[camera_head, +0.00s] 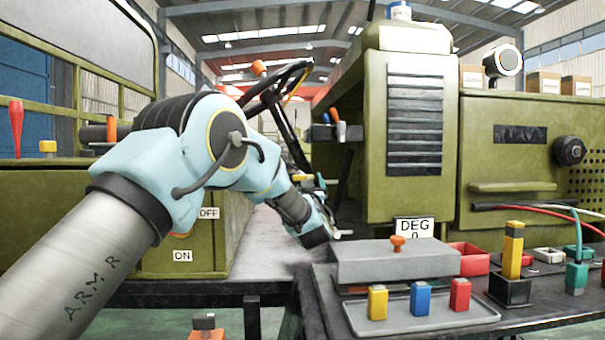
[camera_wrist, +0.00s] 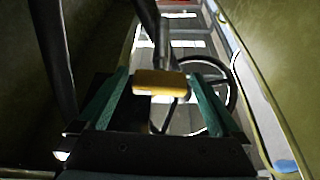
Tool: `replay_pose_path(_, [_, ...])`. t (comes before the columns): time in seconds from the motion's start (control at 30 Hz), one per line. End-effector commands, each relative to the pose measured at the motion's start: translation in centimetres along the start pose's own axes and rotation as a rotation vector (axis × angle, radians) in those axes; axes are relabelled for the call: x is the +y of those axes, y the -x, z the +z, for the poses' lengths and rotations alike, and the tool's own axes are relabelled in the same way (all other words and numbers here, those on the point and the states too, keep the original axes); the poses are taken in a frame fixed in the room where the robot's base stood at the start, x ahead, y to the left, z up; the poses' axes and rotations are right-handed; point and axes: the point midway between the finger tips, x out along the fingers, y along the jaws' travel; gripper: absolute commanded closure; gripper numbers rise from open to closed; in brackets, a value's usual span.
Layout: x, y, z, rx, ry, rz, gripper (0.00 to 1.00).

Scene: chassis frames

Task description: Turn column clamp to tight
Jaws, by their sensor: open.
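A yellow block-shaped handle (camera_wrist: 160,83) on a dark rod, which looks like the column clamp's lever, shows in the wrist view. My gripper (camera_wrist: 158,95) has its two green fingers apart, one on each side of the yellow handle. In the head view my gripper (camera_head: 313,183) is small and partly hidden by my arm, below the steering wheel (camera_head: 280,85). A bit of yellow shows beside it. The steering wheel (camera_wrist: 225,75) also shows behind the handle in the wrist view. No clamp marking is readable.
A green cabinet with a vent (camera_head: 414,120) stands right of my gripper. A DEG sign (camera_head: 414,228) and a grey box with an orange knob (camera_head: 398,244) are at the bench. Yellow, blue and red blocks stand on a tray (camera_head: 445,319). A green panel (camera_head: 160,262) is left.

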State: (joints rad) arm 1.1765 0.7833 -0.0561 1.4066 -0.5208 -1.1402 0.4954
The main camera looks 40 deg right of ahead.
Motion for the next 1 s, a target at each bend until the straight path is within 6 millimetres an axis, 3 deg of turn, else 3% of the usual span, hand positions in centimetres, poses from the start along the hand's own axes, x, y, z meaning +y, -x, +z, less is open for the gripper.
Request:
replay_pose_path(0.23, [0.0,-3.0,-0.2,0.002,0.001,-0.001,0.00])
replay_pose_path(0.63, [0.0,-3.6,-0.1,0.001,0.000,0.000,0.00])
replay_pose_path(1.0, [0.0,-3.6,-0.1,0.001,0.000,0.000,0.42])
